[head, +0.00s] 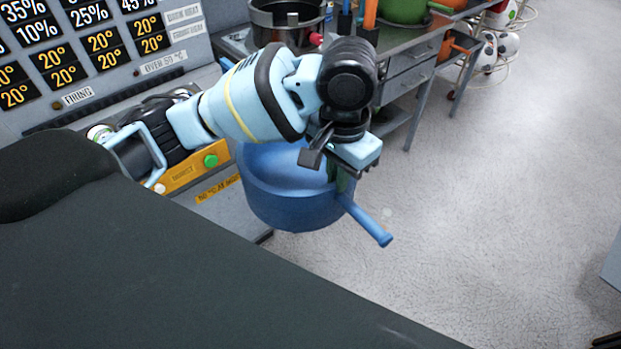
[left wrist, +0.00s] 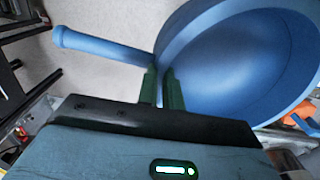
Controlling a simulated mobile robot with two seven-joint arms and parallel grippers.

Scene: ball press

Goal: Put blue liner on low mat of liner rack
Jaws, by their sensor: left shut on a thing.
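The blue liner (head: 290,190) is a round blue bowl with a straight handle, held in the air in front of the machine panel. In the left wrist view the liner (left wrist: 245,60) shows its hollow inside, with the handle (left wrist: 100,45) sticking out to the left. My left gripper (head: 342,180) is shut on the liner at its rim, close to where the handle joins. In the left wrist view the green fingers (left wrist: 160,85) pinch the rim. My arm covers part of the liner in the head view. I cannot make out the liner rack or its low mat. My right gripper is not in view.
A grey panel (head: 100,50) with number plates stands behind at the left, with a green button (head: 210,161) on an orange strip. A workbench (head: 410,60) at the back holds a green pot (head: 403,10). Footballs (head: 487,50) sit in a wire rack. Grey floor (head: 480,200) is open at the right.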

